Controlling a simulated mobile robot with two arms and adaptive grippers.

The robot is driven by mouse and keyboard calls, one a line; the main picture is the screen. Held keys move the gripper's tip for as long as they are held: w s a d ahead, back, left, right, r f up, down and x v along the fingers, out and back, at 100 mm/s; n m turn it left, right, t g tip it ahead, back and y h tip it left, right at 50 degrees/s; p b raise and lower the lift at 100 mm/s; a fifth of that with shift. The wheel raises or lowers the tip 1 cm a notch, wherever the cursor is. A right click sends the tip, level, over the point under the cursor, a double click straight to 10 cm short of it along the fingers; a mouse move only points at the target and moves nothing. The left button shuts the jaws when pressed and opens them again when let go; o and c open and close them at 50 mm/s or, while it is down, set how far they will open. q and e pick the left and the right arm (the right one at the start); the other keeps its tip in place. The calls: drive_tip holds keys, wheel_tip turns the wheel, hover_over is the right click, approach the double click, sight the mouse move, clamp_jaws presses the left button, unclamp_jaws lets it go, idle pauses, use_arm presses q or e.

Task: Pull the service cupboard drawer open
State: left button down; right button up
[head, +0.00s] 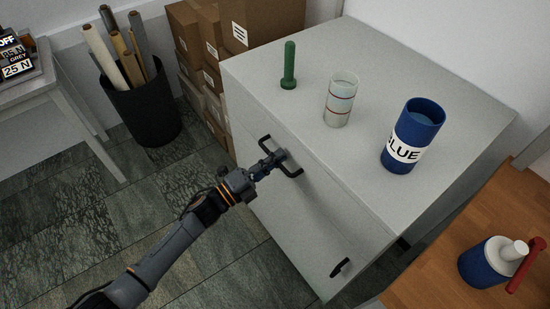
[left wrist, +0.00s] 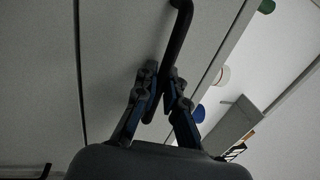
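The service cupboard (head: 310,215) is a light grey cabinet with a white-grey top. Its drawer front carries a black bar handle (head: 292,170) near the upper left. The drawer front looks flush with the cupboard, with no open gap that I can make out. My left gripper (head: 272,162) is at this handle. In the left wrist view the handle (left wrist: 181,35) runs down between the fingertips of my left gripper (left wrist: 162,85), which look closed on it. My right gripper is not in view.
A green cylinder (head: 289,65), a glass beaker (head: 341,100) and a blue labelled cup (head: 412,136) stand on the cupboard top. A second black handle (head: 340,267) is lower right. Cardboard boxes (head: 200,45) and a black bin (head: 146,110) stand behind. Floor in front is clear.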

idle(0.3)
use_arm(q)
drive_tip(key=r+v, duration=0.3)
drive_tip(key=v, duration=1.3)
drive_tip(key=s+a+r+p+v, duration=0.1)
drive_tip(key=r+v, duration=0.2)
drive_tip(key=v, duration=1.3)
drive_tip(key=shift+f, duration=0.1)
drive_tip(key=c, duration=1.7)
unclamp_jaws()
drive_tip(key=shift+a, duration=0.1)
drive_tip(key=v, duration=1.2)
